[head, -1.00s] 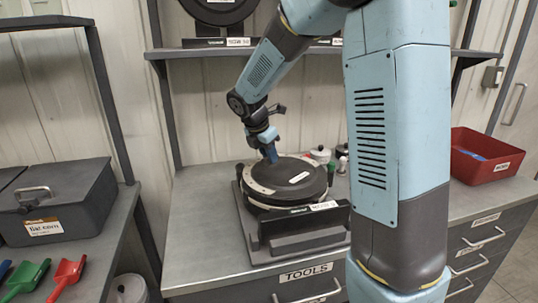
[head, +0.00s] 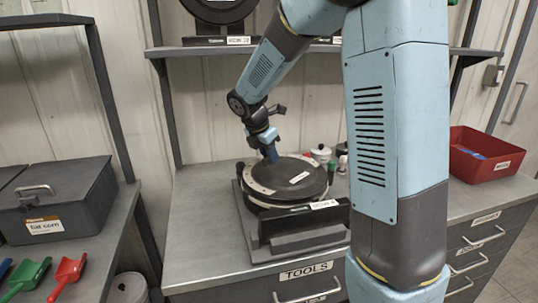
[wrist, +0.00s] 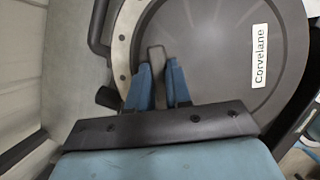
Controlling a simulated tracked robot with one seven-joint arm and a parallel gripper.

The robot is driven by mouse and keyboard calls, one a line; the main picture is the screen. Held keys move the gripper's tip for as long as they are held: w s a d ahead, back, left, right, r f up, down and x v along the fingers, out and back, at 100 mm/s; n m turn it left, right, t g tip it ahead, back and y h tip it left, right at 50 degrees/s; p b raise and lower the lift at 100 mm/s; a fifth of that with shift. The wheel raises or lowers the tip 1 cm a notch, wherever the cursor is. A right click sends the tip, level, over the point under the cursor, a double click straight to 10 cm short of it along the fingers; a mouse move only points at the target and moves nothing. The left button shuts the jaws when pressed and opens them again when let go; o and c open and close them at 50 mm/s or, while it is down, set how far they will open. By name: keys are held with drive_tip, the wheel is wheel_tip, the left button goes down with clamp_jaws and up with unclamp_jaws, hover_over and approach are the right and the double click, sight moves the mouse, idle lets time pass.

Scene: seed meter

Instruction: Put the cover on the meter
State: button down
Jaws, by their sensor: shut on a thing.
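The cover (head: 303,172) is a dark round disc with a white label, lying flat over the round meter (head: 256,184) on the bench. In the wrist view the cover (wrist: 225,65) fills the upper right, its label reading "Corvelane". A pale curved strip with holes shows beyond its left side, so the cover sits off to the right there. My gripper (head: 271,155) is at the cover's far left side. In the wrist view my gripper (wrist: 158,85) has blue fingers shut on a grey tab of the cover. Whether the cover is fully seated is hard to tell.
The meter rests on a dark stand (head: 300,240) on the grey bench (head: 200,225). Small jars (head: 321,154) stand behind it. A red bin (head: 480,162) is at the right. A grey box (head: 75,205) and scoops (head: 30,275) are at the left. A shelf (head: 205,50) is above.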

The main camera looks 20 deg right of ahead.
drive_tip(key=c, duration=1)
unclamp_jaws()
drive_tip(key=shift+c, duration=0.3)
drive_tip(key=shift+r, duration=4.75)
